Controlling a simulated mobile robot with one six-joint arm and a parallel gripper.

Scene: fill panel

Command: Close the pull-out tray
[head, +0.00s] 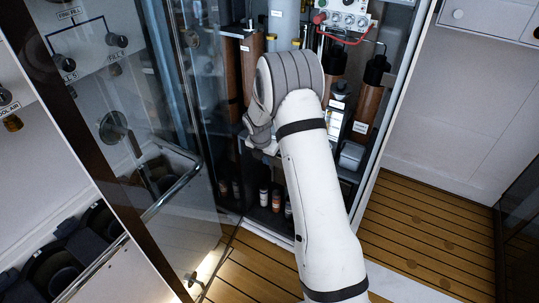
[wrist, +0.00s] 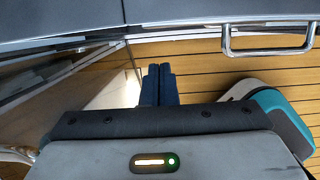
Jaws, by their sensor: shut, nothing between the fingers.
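My gripper (wrist: 160,85) shows in the wrist view with its two dark blue fingers together and nothing between them. It points out over the slatted floor. Across the top of the wrist view runs a grey slab edge with a silver bar handle (wrist: 268,51); it looks like the front of the pull-out tray, but I cannot be sure. The fingers are apart from the handle, to its left in the picture. In the head view my arm covers the middle of the open cabinet, hiding the fingers and most of the tray area.
The cabinet's glass door (head: 180,200) stands open at the left, with a long metal handle bar. Brown cylinders (head: 367,110) and small bottles (head: 264,197) stand inside. A red hose (head: 345,40) hangs at the top. The wooden floor (head: 430,230) at the right is clear.

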